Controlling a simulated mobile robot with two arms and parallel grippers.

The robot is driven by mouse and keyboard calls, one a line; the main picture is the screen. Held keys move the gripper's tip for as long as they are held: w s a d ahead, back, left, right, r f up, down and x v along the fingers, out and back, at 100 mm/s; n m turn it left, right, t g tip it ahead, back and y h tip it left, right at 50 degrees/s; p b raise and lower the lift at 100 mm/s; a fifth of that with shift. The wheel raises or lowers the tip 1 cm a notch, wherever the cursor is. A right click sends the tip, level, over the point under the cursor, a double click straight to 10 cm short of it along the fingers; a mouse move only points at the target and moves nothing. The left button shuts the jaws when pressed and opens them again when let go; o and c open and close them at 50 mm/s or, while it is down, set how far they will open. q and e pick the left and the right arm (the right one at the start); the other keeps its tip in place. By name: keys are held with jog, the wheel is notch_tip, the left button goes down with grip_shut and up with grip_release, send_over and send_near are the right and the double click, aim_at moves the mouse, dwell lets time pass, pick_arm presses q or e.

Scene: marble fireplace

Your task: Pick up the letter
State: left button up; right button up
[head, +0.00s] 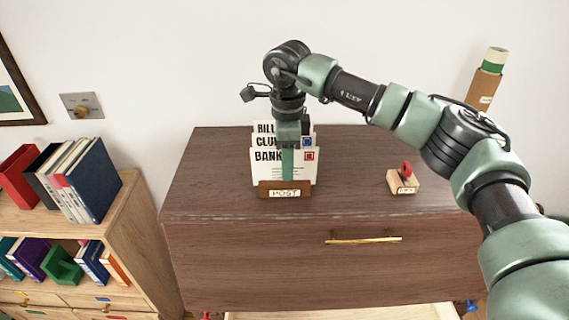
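Several white letters stand upright in a wooden holder (285,190) marked POST on top of the brown cabinet. The front letter (302,171) reads BANK and has a red stamp. Behind it are one reading CLUB (264,142), partly covered, with a blue stamp, and one reading BILL (265,128). My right gripper (288,165) points down at the letters, with a green finger in front of the BANK letter. Its other finger is hidden, so I cannot tell whether it is open or gripping. My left gripper is out of view.
A small wooden block with a red knob (405,178) stands on the cabinet top (220,165) to the right. The cabinet front has a gold handle (363,240). A bookshelf (130,215) with books stands at left. The cabinet top left of the holder is clear.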

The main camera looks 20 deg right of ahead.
grip_shut()
